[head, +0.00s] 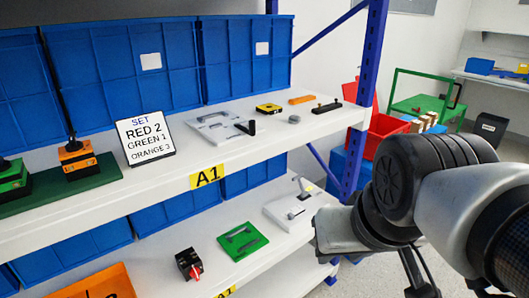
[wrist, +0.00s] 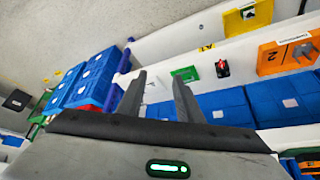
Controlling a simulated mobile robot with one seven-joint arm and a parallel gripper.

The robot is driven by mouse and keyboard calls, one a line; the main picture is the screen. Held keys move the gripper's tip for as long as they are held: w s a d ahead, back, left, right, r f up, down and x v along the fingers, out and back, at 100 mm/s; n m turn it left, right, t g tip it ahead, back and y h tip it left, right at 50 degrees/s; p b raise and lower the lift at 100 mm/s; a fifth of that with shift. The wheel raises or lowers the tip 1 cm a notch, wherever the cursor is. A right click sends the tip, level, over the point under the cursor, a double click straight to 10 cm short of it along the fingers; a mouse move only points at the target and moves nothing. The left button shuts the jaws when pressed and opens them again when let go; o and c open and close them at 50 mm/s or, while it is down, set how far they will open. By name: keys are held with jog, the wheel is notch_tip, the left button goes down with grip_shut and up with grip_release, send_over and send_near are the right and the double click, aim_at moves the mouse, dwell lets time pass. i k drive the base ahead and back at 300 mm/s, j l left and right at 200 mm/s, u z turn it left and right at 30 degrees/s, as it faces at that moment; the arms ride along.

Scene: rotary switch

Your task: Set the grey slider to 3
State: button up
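Two pieces could be the grey slider; I cannot tell which. One is a light grey plate (head: 212,127) with slots and a black handle (head: 246,128), on the upper shelf. The other is a pale plate (head: 291,211) with a slot and a small lever, on the lower shelf beside my arm. Numbers on either are too small to read. In the wrist view my gripper (wrist: 160,76) has its two fingers apart and empty, pointing toward the shelves.
The upper shelf (head: 175,178) bears a sign (head: 146,137) reading RED 2, GREEN 1, ORANGE 3. A blue post (head: 371,80) stands at its right.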

aim_at(290, 215)
jog(key=l+u, duration=0.3)
jog(key=l, duration=0.3)
jog(key=l+u, duration=0.3)
jog(key=l, duration=0.25)
jog(key=i, duration=0.5)
